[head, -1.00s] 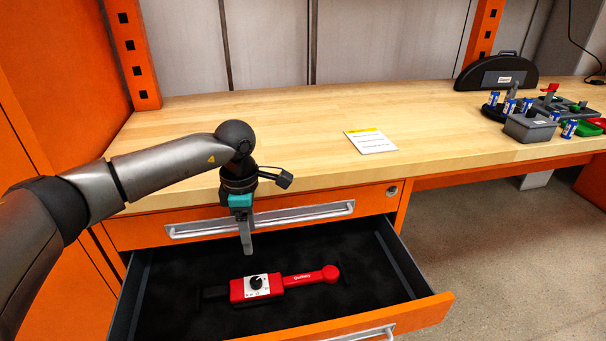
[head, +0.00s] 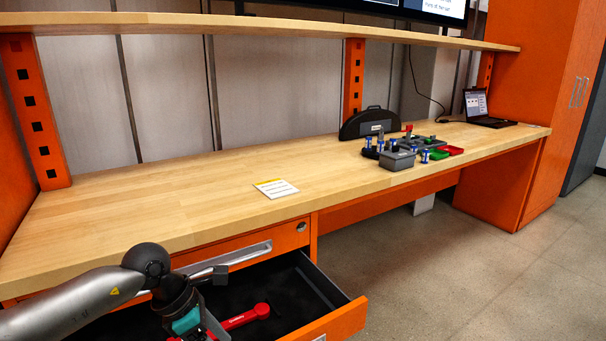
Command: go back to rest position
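My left arm comes in from the lower left in the head view. Its gripper (head: 207,330) hangs over the open drawer (head: 345,320) at the bottom edge of the picture. The fingers are seen poorly and partly cut off, so I cannot tell whether they are open or shut. A red tool (head: 247,316) lies on the black drawer floor, beside and partly behind the gripper in the picture; its left part is hidden or out of frame. I cannot tell whether the gripper touches it. My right gripper is not in view.
The wooden workbench (head: 150,205) bears a yellow-topped card (head: 276,188), a black case (head: 366,124), a grey box (head: 397,159) with small blue-and-white cylinders, and a laptop (head: 484,108). Its left top is clear. An orange cabinet (head: 548,110) stands at right. Floor at right is free.

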